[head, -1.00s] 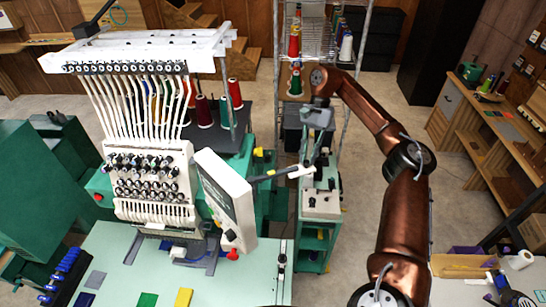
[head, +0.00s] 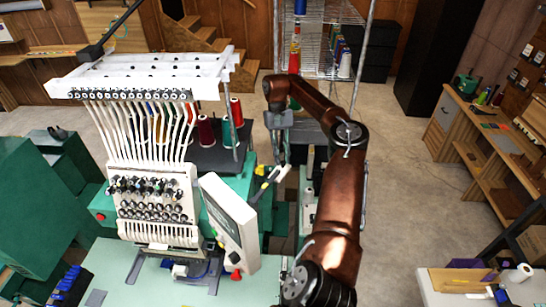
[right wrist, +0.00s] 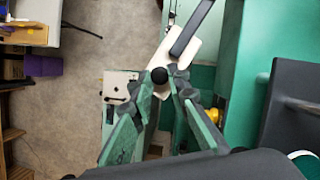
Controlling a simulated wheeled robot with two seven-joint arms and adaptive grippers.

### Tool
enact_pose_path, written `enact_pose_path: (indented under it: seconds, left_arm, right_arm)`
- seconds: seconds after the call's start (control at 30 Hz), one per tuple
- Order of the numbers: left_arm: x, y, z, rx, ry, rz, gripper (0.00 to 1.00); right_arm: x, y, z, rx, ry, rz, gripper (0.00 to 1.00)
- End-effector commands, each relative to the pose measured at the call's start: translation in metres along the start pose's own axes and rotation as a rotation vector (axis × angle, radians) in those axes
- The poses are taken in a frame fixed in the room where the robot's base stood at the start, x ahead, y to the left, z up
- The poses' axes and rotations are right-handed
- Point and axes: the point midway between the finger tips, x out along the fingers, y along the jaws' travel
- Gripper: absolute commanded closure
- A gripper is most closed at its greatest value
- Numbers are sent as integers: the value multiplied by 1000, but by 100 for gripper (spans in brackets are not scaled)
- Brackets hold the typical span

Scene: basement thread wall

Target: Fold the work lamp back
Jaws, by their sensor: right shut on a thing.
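The work lamp has a dark arm (head: 263,184) and a white head (head: 279,172), beside the control panel (head: 230,220) of the embroidery machine. The arm slants up and right from behind the panel's right edge. My right gripper (head: 283,158) reaches down to the white head from above. In the right wrist view, the fingers (right wrist: 165,82) are closed at the white head (right wrist: 177,52), around its black knob (right wrist: 159,75). The dark lamp arm (right wrist: 191,28) runs up and right there. The exact contact is partly hidden by the fingers. My left gripper is out of view.
The embroidery machine (head: 155,195) with thread cones stands left of my right arm. A wire shelf (head: 318,15) with cones is behind the arm. A workbench (head: 480,125) is at the right. Open floor (head: 405,170) lies between arm and bench.

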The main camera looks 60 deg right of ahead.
Motion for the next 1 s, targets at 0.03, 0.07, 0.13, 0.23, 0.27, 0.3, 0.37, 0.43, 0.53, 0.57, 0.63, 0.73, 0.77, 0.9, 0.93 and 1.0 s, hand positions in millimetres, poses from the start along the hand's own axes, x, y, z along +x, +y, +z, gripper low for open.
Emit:
enact_pose_path:
  seconds: [0.03,0.07,0.13,0.23,0.27,0.3,0.37,0.43,0.53,0.57,0.63,0.73,0.77,0.9,0.93,1.0]
  left_arm:
    - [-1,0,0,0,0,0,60]
    - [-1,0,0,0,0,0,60]
    - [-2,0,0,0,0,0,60]
    - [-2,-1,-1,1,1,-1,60]
    - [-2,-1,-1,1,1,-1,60]
    - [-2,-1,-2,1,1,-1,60]
    - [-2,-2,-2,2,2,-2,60]
    - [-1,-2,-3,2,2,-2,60]
    - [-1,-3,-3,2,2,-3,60]
    - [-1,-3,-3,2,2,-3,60]
    - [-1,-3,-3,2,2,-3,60]
    - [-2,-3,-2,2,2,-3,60]
    - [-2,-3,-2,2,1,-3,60]
    - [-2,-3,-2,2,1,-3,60]
    - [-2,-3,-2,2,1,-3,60]
    - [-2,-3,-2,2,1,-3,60]
  right_arm:
    - [4,1,1,-9,-10,3,100]
    - [4,2,1,-10,-10,3,100]
    - [5,4,1,-14,-10,5,100]
    - [6,5,0,-18,-11,6,100]
    - [6,5,0,-18,-11,6,100]
    - [6,5,0,-19,-11,7,100]
    - [6,4,0,-20,-11,7,100]
    - [6,4,0,-20,-11,7,100]
    - [6,3,0,-20,-11,8,100]
    - [6,3,0,-20,-11,8,84]
    - [6,3,0,-20,-11,8,79]
    - [5,4,0,-18,-9,7,72]
    - [4,4,0,-17,-8,7,70]
    - [3,6,0,-15,-6,7,66]
    - [3,6,0,-14,-5,7,66]
    - [3,6,0,-14,-5,7,66]
